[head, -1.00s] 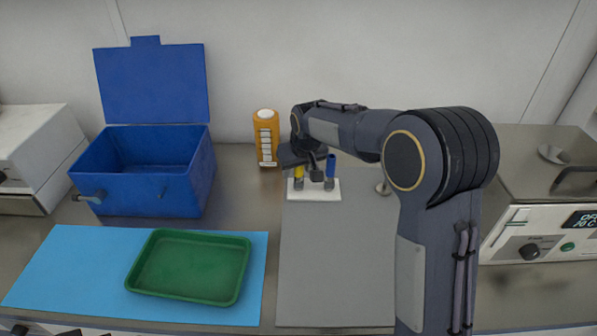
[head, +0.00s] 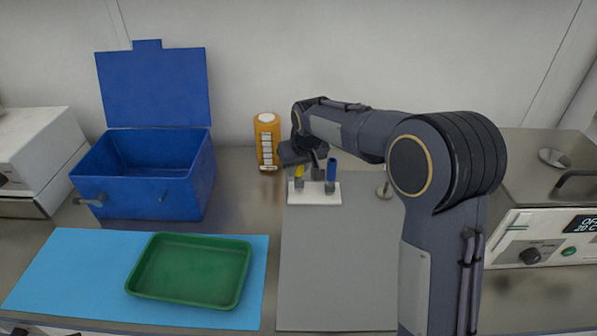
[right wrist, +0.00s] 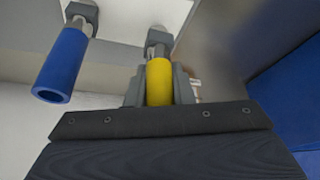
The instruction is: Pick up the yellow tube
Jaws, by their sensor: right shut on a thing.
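The yellow tube (head: 299,171) stands in a white rack (head: 314,197) near the back of the grey mat, partly hidden by my right gripper. My right gripper (head: 308,165) is over the rack. In the right wrist view, the yellow tube (right wrist: 159,82) is between the fingers of my right gripper (right wrist: 159,90), which is shut on it. A blue tube (head: 331,170) stands upright in the same rack, to the right; it also shows in the right wrist view (right wrist: 62,65), apart from the fingers. My left gripper is not in view.
An orange bottle (head: 266,142) stands just left of the rack. An open blue box (head: 150,195) is at the back left. A green tray (head: 190,275) lies on a light blue mat (head: 70,270). The grey mat's (head: 335,270) front is clear. A white device (head: 548,238) stands right.

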